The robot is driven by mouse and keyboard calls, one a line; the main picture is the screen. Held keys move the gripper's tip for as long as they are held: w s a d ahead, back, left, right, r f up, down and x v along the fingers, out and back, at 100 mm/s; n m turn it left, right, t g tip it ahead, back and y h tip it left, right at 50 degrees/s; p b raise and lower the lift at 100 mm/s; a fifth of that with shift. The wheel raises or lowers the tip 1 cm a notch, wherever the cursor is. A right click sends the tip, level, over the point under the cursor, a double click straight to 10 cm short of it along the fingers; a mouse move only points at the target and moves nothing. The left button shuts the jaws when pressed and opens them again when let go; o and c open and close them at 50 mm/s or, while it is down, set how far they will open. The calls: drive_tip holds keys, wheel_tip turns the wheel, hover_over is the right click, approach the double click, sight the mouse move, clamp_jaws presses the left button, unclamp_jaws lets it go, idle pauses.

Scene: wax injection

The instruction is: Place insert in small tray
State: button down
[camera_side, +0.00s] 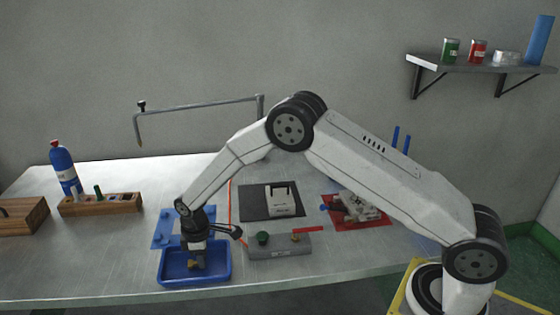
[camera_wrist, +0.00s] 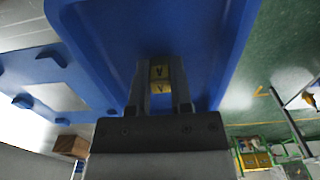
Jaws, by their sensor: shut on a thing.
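The small blue tray (camera_side: 221,273) sits at the table's front edge in the side view. Its blue floor and walls fill much of the wrist view (camera_wrist: 205,35). My gripper (camera_side: 195,265) points down inside the tray's outline. It is shut on a small yellowish insert with dark marks, which shows between the two fingers (camera_wrist: 160,90) in the wrist view. The insert (camera_wrist: 160,73) is small in the side view, low in the tray. I cannot tell whether the insert touches the tray floor.
A blue flat fixture (camera_side: 162,237) lies just behind the tray. Behind are a dark mat with a white part (camera_side: 283,200) and a red mat (camera_side: 372,221). A wooden rack (camera_side: 100,205) and blue bottle (camera_side: 63,168) stand left.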

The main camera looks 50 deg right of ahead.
drive_tip(key=shift+f, duration=0.2)
drive_tip(key=c, duration=0.5)
unclamp_jaws()
drive_tip(key=shift+c, duration=0.2)
drive_tip(key=shift+r, duration=0.2)
wheel_tip(320, 180, up, 12)
idle(0.6)
drive_tip(key=s+d+r+m+t, duration=0.1)
drive_tip(key=s+d+m, duration=0.3)
drive_tip(key=s, duration=0.8)
drive_tip(key=s+d+r+m+t, duration=0.1)
drive_tip(key=s+d+m, duration=0.4)
drive_tip(key=s, duration=0.7)
drive_tip(key=shift+s+d+r+t, duration=0.2)
drive_tip(key=shift+d+r+t, duration=0.1)
drive_tip(key=shift+d, duration=0.6)
